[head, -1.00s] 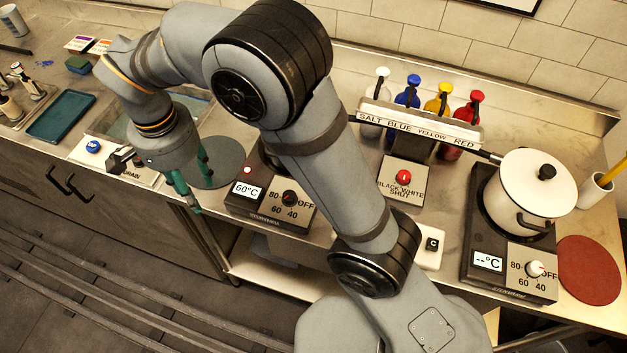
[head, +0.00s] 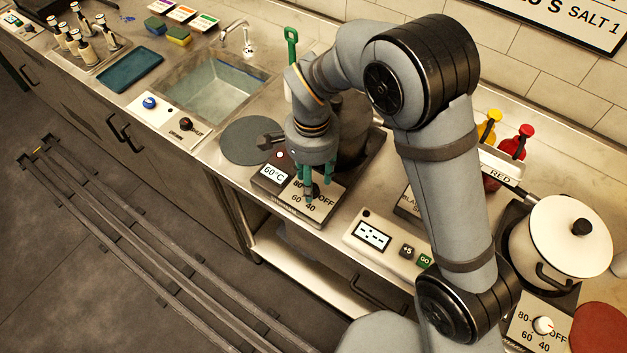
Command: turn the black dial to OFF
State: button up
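The left hotplate (head: 284,211) has a display reading 60°C (head: 273,174), a lit red lamp and a panel marked 80, 60, 40 and OFF. Its black dial (head: 312,191) is mostly hidden by my gripper, so its pointer cannot be read. My gripper (head: 312,190) points down at the dial, with its green fingertips close around or just above it. Whether the fingers touch or grip the dial cannot be told.
A white pot (head: 560,240) stands on the right hotplate, which has a white dial (head: 543,325). A control box with a green GO button (head: 425,261) lies right of the left hotplate. A grey round mat (head: 245,140) and the sink (head: 215,90) are to the left.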

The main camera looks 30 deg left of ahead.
jog(key=shift+a+f, duration=0.1)
jog(key=shift+f, duration=0.8)
jog(key=shift+c, duration=1.4)
jog(key=c, duration=0.7)
grip_shut()
